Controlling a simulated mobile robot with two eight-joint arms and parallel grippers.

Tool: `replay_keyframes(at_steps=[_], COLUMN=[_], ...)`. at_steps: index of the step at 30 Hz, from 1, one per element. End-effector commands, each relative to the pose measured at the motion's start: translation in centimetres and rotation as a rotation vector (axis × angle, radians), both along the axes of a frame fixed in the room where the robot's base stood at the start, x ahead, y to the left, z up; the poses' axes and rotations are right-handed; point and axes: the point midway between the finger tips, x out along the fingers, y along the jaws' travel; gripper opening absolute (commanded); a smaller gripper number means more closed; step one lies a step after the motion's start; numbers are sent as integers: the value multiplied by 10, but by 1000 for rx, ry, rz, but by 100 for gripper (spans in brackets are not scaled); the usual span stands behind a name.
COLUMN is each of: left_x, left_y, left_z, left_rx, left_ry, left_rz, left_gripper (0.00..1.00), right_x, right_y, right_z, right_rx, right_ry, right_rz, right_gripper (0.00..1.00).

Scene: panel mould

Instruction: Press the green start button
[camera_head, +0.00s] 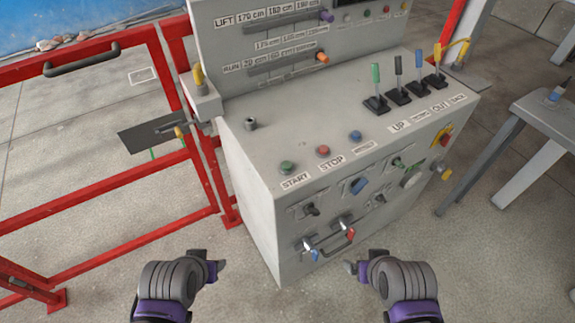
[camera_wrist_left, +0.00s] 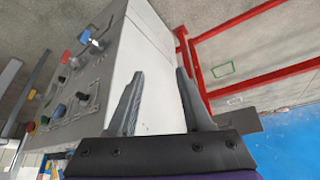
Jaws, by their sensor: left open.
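The green start button (camera_head: 287,167) is on the top of the grey control cabinet (camera_head: 262,215), near its front left corner, above the label START. A red button (camera_head: 323,151) marked STOP and a blue button (camera_head: 355,136) are to its right. My left gripper (camera_head: 220,270) is in front of the cabinet, low and to the left, apart from the button. In the left wrist view my left gripper (camera_wrist_left: 157,95) is open and empty, with the cabinet side behind it. My right gripper (camera_head: 350,268) is in front of the cabinet; its fingers are too small to judge.
A red gate (camera_head: 100,150) with a latch stands left of the cabinet. Several levers (camera_head: 376,90) stand on the cabinet's right top. Switches and a handle (camera_head: 340,243) stick out of its front. A grey table (camera_head: 545,115) is at right.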

Motion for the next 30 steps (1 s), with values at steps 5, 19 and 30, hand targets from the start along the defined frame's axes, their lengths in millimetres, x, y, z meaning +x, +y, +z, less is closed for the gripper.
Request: replay_keyframes(at_steps=[5,19,30], left_x=[0,0,0], left_y=[0,0,0], left_z=[0,0,0], left_rx=[0,0,0], left_ry=[0,0,0], left_rz=[0,0,0], left_gripper=[50,0,0], right_x=[0,0,0], right_y=[0,0,0], right_z=[0,0,0], right_rx=[0,0,0], right_ry=[0,0,0], right_rz=[0,0,0], right_gripper=[89,89,89])
